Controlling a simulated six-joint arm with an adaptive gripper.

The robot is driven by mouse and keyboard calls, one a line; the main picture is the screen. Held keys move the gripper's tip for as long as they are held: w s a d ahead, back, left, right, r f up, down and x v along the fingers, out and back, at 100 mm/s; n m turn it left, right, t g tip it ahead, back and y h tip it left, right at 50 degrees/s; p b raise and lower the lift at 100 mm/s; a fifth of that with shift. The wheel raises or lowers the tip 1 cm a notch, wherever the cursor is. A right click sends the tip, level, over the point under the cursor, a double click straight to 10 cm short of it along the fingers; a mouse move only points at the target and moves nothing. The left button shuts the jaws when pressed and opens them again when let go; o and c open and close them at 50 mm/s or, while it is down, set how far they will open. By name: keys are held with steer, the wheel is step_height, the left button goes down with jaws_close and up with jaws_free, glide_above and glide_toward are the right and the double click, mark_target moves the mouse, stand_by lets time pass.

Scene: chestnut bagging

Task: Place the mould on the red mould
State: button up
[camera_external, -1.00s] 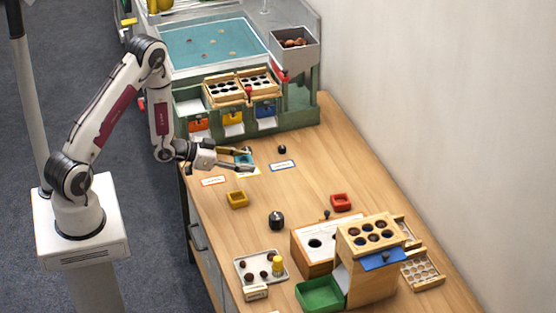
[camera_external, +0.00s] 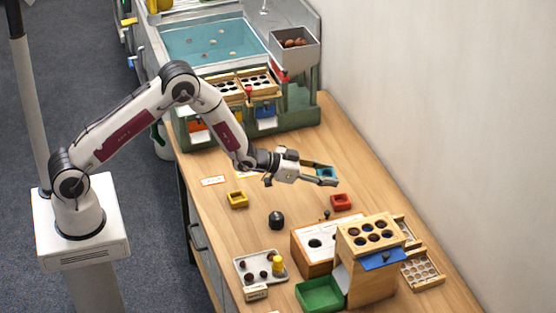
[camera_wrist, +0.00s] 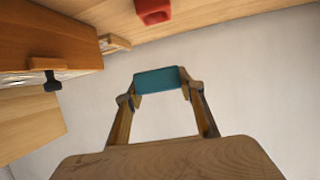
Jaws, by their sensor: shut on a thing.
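My gripper (camera_external: 322,174) is shut on a small teal mould (camera_external: 327,172) and holds it in the air above the table. In the wrist view the teal mould (camera_wrist: 158,79) sits between the two fingertips (camera_wrist: 160,90). The red mould (camera_external: 341,201) is a small open square on the table, a little below and right of the gripper in the external view. It also shows at the top edge of the wrist view (camera_wrist: 153,11). The teal mould is apart from it.
A yellow mould (camera_external: 238,199) and a dark round object (camera_external: 276,220) stand on the table to the left. A wooden stand with holes (camera_external: 370,232), a white-topped box (camera_external: 312,240) and a green tray (camera_external: 320,293) stand in front. The wall is at the right.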

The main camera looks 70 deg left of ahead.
steer(key=shift+w+a+r+n+y, duration=0.1)
steer(key=shift+w+r+n+y, duration=0.2)
steer(key=shift+w, duration=0.6)
steer(key=shift+w+d+r+n+y, duration=0.1)
steer(key=shift+w+n+y, duration=0.25)
steer(key=shift+w, duration=0.55)
steer(key=shift+w+a+r+n+y, duration=0.1)
steer(key=shift+w+r+n+y, duration=0.2)
steer(key=shift+w, duration=0.6)
steer(key=shift+f, duration=0.15)
glide_above(341, 199)
steer(key=shift+f, duration=3.1)
steer(key=shift+f, duration=1.85)
steer(key=shift+f, duration=0.1)
